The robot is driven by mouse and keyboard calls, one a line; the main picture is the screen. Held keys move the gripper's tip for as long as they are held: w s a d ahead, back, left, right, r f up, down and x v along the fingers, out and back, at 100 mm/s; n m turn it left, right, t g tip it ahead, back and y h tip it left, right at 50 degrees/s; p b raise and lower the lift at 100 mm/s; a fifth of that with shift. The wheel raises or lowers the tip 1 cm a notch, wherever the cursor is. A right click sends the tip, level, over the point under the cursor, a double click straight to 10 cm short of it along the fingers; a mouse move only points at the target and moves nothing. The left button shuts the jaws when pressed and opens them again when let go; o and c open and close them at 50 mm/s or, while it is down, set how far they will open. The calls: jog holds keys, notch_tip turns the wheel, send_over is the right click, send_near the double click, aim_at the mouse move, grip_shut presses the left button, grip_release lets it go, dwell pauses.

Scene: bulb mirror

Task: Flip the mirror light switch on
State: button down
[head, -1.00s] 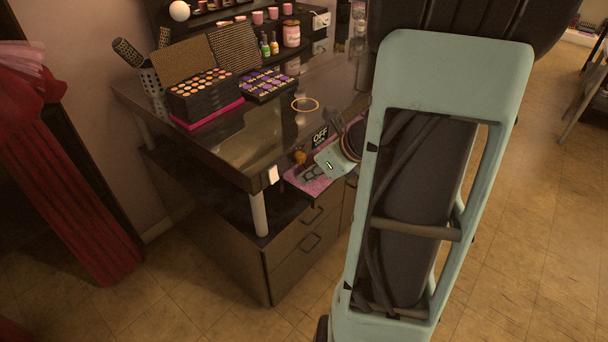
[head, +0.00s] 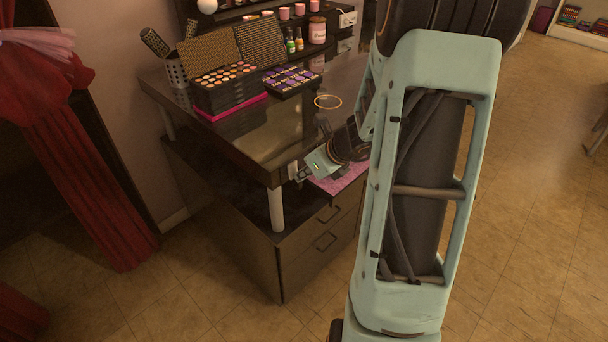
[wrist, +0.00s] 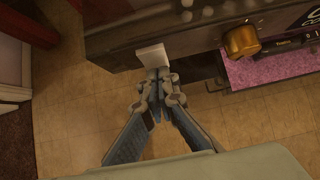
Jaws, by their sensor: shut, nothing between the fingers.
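The white light switch (wrist: 151,56) sticks out from the dark front edge of the vanity in the wrist view. In the head view it shows as a small pale piece (head: 292,171) near the vanity's front corner. My gripper (wrist: 158,77) is shut and empty. Its fingertips are right at the lower edge of the switch in the wrist view; I cannot tell whether they touch it. In the head view my gripper (head: 303,174) is just right of the switch. The mirror bulb (head: 207,6) shows at the top; whether it is lit is unclear.
A gold knob (wrist: 241,41) sits on the vanity edge right of the switch. A pink glittery surface (head: 343,179) lies below my wrist. Makeup palettes (head: 225,87) and a gold ring (head: 328,101) lie on the vanity top (head: 270,140). A red curtain (head: 90,170) hangs at left.

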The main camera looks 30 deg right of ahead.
jog(key=shift+w+a+f, duration=0.1)
jog(key=shift+w+f, duration=0.05)
jog(key=shift+w, duration=0.1)
jog(key=shift+r+p, duration=0.55)
jog(key=shift+r, duration=0.35)
jog(key=shift+s, duration=0.1)
